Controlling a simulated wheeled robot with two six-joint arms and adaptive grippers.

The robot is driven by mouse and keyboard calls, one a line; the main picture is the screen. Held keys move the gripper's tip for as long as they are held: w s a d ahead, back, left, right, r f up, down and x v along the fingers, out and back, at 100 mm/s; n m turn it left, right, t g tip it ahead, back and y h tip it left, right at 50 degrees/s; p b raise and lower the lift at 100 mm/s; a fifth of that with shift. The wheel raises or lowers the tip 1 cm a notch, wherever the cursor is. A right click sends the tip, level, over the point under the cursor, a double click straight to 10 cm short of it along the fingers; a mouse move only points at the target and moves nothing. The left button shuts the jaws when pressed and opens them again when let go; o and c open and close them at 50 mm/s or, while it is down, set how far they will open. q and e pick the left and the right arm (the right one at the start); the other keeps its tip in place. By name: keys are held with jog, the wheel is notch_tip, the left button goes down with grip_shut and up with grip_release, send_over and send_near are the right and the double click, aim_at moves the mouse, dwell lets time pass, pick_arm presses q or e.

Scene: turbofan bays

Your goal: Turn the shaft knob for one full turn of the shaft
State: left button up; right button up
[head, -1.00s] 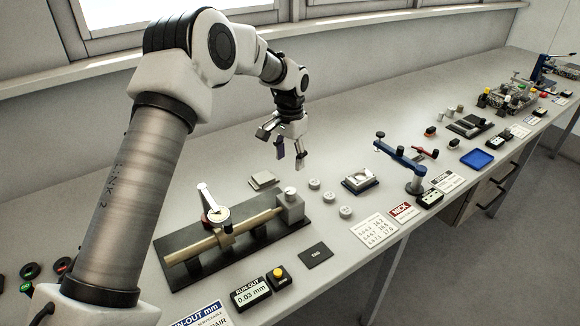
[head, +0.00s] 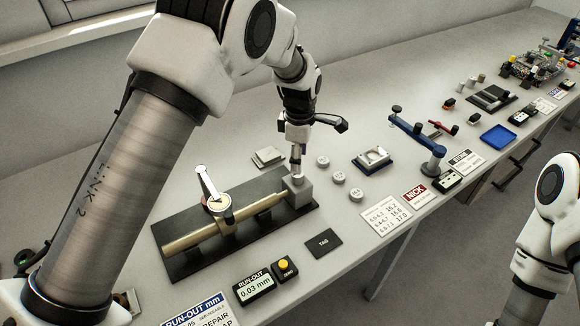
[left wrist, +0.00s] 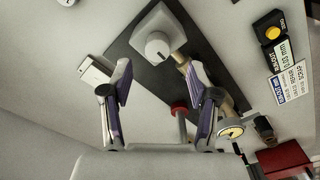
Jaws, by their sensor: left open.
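The shaft knob is a pale round cap (left wrist: 157,47) on a grey block (head: 300,194) at the right end of a brass shaft (head: 232,223). The shaft lies in a fixture on a dark base plate (head: 190,266). My left gripper (head: 298,158) hangs over the block, pointing down, its fingers largely overlapping in the head view. In the left wrist view my left gripper (left wrist: 152,63) is open, with purple-faced fingers apart and the knob just beyond the gap between the tips. I see no contact. A dial gauge (head: 219,205) with a white lever stands over the shaft.
The run-out display (head: 254,287) reads 0.03 mm, beside a yellow zero button (head: 285,265). A dark tag plate (head: 324,243) lies in front. Grey discs (head: 338,179), a square pale block (head: 268,156) and a blue-armed stand (head: 418,143) are near. My right arm shows at the right edge.

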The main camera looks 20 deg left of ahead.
aim_at(297, 177)
pick_arm(q)
jog(key=f, duration=0.2)
jog(key=f+p, duration=0.1)
jog(key=f, duration=0.3)
jog(key=shift+w+a+f, duration=0.2)
jog(key=shift+w+a, duration=0.05)
jog(key=shift+w, duration=0.15)
jog(key=shift+s+d+r, duration=0.15)
jog(key=shift+s+r, duration=0.05)
jog(key=shift+s, duration=0.1)
jog(key=c, duration=0.5)
jog(key=shift+f, duration=0.1)
grip_shut()
